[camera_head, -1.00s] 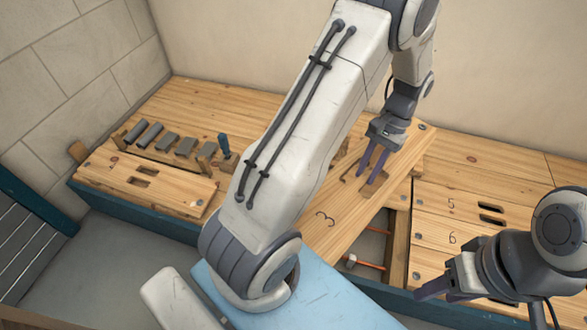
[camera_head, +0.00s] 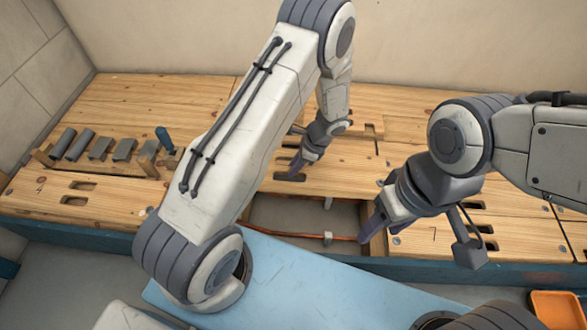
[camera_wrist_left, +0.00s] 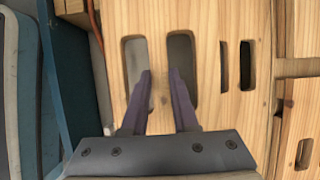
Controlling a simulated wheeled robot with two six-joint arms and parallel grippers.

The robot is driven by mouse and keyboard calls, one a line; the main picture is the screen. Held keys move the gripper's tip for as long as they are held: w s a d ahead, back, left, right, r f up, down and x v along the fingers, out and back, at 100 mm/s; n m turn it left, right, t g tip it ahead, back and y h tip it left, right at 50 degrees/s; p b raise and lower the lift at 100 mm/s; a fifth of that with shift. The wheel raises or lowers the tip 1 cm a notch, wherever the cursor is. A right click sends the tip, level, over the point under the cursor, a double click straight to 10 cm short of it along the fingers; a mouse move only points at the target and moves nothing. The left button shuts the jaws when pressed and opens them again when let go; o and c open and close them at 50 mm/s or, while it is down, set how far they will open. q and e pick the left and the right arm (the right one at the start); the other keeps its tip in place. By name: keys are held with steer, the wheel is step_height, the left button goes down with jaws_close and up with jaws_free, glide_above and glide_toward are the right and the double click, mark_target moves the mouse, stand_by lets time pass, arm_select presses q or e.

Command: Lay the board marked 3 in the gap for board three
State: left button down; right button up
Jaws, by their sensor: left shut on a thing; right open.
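My left gripper (camera_head: 297,168) is shut on the bar between two hand slots of a pale wooden board (camera_head: 338,182); in the left wrist view its two purple fingers (camera_wrist_left: 160,78) reach into the slots of this board (camera_wrist_left: 158,45). The figure 3 is not visible now; my left arm hides part of the board. An open gap (camera_head: 285,214) with pipes in it lies just in front of the board, on the near side. The board appears level, but I cannot tell its height. My right gripper (camera_head: 374,222) is open and empty by the gap's right end.
Orange pipe (camera_head: 310,236) and pale clamps show in the gap. Slotted boards (camera_head: 432,232) lie to the right. A tool rack (camera_head: 105,165) stands at the left, behind a slotted board (camera_head: 85,190). An orange tray (camera_head: 558,306) is at bottom right.

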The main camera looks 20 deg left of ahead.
arm_select(q)
step_height(320, 180, down, 5)
steer(key=b, duration=0.4)
steer(key=shift+b, duration=0.3)
steer(key=shift+p, duration=0.35)
stand_by(0.5)
steer(key=shift+f, duration=0.35)
steer(key=shift+f+b, duration=0.35)
steer(key=shift+f+b, duration=0.4)
steer(key=shift+f, duration=0.25)
steer(key=shift+f, duration=0.35)
